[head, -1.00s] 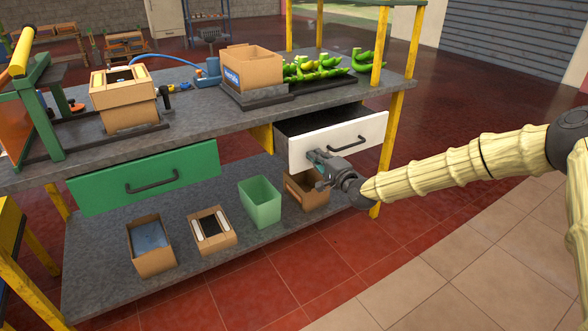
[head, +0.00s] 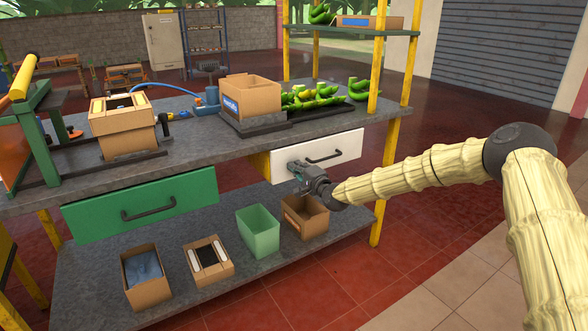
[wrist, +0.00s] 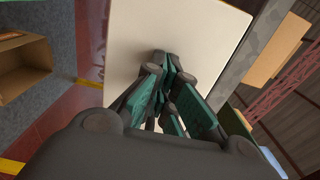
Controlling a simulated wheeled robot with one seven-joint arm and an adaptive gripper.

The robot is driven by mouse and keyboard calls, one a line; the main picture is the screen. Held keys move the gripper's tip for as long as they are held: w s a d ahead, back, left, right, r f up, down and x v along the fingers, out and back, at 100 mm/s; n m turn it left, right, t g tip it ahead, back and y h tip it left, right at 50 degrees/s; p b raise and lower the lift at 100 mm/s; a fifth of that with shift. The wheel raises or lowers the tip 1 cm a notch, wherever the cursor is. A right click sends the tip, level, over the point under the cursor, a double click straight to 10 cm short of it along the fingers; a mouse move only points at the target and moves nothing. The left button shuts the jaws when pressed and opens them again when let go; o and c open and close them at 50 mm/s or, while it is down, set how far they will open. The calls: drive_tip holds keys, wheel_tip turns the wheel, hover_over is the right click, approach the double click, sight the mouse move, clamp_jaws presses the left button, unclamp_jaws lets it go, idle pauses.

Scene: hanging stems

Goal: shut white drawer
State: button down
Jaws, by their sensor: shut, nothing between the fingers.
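The white drawer (head: 330,154) is under the right part of the grey workbench, with a dark bar handle across its front.
A green drawer (head: 140,203) is to the left under the same workbench (head: 200,142). The lower shelf holds cardboard boxes (head: 305,218) and a green bin (head: 258,230), just below my gripper. A yellow post (head: 385,190) stands right of the white drawer.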

drive_tip(key=shift+w+a+r, duration=0.1)
drive_tip(key=shift+a+r, duration=0.1)
drive_tip(key=shift+r, duration=0.15)
